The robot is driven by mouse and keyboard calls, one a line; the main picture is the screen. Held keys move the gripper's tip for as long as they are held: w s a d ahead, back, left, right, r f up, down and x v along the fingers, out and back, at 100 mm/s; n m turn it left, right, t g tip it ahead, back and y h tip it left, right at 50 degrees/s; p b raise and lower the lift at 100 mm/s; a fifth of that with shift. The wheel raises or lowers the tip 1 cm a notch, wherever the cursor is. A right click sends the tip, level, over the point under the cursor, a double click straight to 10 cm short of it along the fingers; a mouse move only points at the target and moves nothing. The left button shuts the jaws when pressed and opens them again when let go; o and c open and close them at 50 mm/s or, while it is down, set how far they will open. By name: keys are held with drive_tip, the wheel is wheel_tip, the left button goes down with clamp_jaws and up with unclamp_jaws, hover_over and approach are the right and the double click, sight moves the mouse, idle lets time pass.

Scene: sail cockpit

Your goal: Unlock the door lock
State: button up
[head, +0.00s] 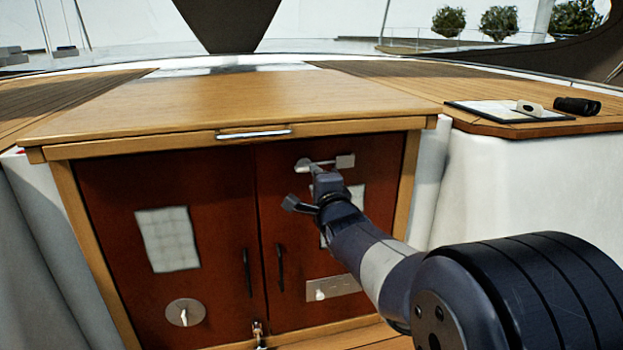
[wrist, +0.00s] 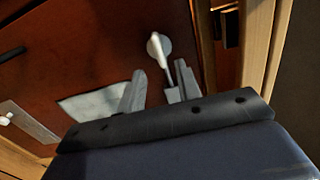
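The door lock shows near the top of the right-hand dark red door (head: 295,215). It has a round pale disc (head: 302,166) with a thin bar (head: 322,162) running right to a small square plate (head: 345,161). In the wrist view, the disc with its white lever (wrist: 158,50) lies beyond my fingertips, and the bar slants down toward the right finger. My gripper (wrist: 156,92) is open, its two grey fingers apart, with nothing clearly held between them. In the head view, my gripper (head: 318,176) is just below the lock; whether it touches is unclear.
The left door has a round plate with a small lever (head: 185,313). A latch plate (head: 333,288) is low on the right door. Two dark vertical handles flank the door seam. A wooden counter (head: 240,100) overhangs above; binoculars (head: 577,106) lie on the right-hand deck.

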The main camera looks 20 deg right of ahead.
sight(322, 164)
drive_tip(key=s, duration=0.4)
drive_tip(key=shift+s+b, duration=0.3)
drive_tip(key=w+p, duration=0.2)
drive_tip(key=w, duration=0.8)
drive_tip(key=shift+w, duration=0.4)
